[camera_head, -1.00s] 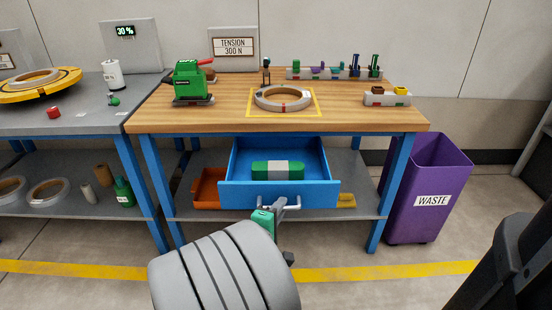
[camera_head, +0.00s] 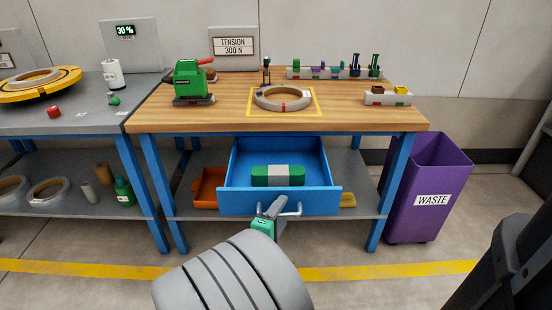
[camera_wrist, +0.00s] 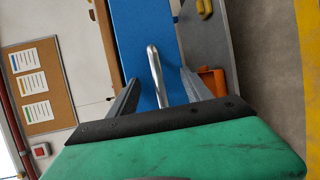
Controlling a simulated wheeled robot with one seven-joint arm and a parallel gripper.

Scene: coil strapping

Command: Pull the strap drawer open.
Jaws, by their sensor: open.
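The blue strap drawer (camera_head: 235,203) stands pulled out under the wooden-topped bench, with its inside showing. A green and grey strap bundle (camera_head: 278,175) lies in it. The drawer's silver bar handle (camera_head: 291,210) is on its front face; it also shows in the wrist view (camera_wrist: 155,72). My gripper (camera_head: 272,208) is at the left part of the handle. In the wrist view my gripper (camera_wrist: 155,90) is open, with one finger on each side of the handle bar and gaps visible between the bar and the fingers.
The bench top (camera_head: 350,117) carries a green tool (camera_head: 188,82) and a strap coil (camera_head: 283,98). An orange bin (camera_head: 208,188) sits on the shelf left of the drawer. A purple waste bin (camera_head: 430,190) stands at the right. The floor before the drawer is clear.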

